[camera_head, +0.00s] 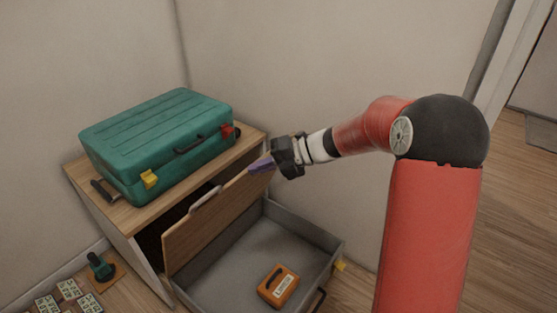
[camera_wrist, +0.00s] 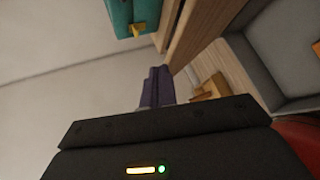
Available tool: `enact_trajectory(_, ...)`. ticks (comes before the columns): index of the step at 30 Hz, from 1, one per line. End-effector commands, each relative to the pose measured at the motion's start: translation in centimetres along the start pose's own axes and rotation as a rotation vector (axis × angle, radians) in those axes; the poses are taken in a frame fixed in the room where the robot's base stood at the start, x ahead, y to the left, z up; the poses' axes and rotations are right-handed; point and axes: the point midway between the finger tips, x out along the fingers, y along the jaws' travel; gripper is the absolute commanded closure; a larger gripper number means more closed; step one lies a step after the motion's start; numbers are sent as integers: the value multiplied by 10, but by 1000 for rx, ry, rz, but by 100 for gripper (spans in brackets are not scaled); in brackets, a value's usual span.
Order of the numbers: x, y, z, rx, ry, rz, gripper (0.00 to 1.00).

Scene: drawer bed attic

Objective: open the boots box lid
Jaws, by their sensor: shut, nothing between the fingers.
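My gripper (camera_head: 262,165), with purple fingers, is shut and empty. It is at the right end of a raised wooden panel (camera_head: 218,222) with a pale handle (camera_head: 205,199). I cannot tell whether it touches the panel. In the wrist view the fingers (camera_wrist: 156,88) are together near a wooden edge (camera_wrist: 202,30).
A closed teal case (camera_head: 160,145) with yellow and red latches lies on the cabinet top. An orange labelled case (camera_head: 279,287) lies in the drawer; the rest of its floor is clear. Walls stand close behind.

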Motion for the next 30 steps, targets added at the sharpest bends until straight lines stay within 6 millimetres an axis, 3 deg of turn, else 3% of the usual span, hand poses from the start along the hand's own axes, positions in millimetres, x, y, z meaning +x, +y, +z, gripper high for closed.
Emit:
enact_trajectory(1,-13,-22,10,-115,-66,-15,100)
enact_trajectory(9,-100,-87,52,-775,-332,-228,100)
enact_trajectory(16,-150,-115,65,-1093,-406,-413,100)
enact_trajectory(22,-151,-119,71,-1151,-411,-447,100)
enact_trajectory(30,-107,-126,96,-1150,-408,-443,100)
